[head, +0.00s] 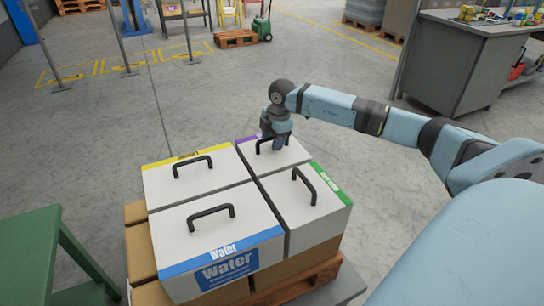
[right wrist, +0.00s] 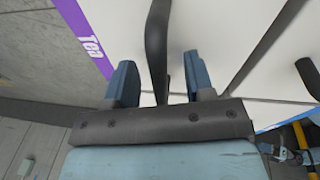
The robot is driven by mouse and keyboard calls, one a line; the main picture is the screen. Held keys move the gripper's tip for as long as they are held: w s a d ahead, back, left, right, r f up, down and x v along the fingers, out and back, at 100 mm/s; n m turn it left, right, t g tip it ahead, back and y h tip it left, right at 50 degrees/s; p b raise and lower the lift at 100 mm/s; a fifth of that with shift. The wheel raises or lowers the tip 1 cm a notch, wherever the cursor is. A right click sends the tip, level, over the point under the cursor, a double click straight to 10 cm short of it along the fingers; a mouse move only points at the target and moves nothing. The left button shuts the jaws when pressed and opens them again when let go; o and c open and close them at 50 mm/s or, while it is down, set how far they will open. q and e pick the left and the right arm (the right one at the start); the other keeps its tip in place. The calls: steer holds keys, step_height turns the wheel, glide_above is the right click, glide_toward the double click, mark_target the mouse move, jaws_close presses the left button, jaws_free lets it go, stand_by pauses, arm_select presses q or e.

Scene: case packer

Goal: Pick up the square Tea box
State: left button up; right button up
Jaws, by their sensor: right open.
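The square Tea box (head: 291,155) is white with a purple strip and sits at the back right of the stack in the head view. Its label with the word Tea (right wrist: 92,42) shows in the right wrist view. My right gripper (head: 278,145) is over this box, pointing down. In the right wrist view my right gripper (right wrist: 160,82) is open, with its blue fingers on either side of the box's black handle (right wrist: 157,45). A gap shows between the handle and each finger. My left gripper is not in view.
Beside the Tea box are a yellow-striped box (head: 165,185), a blue Water box (head: 190,232) and a green-striped box (head: 325,210), all with black handles. Brown cartons lie beneath, on a pallet. A green table (head: 30,250) stands at left.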

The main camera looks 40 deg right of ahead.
jaws_close()
stand_by(1.3)
steer(key=shift+r, duration=0.15)
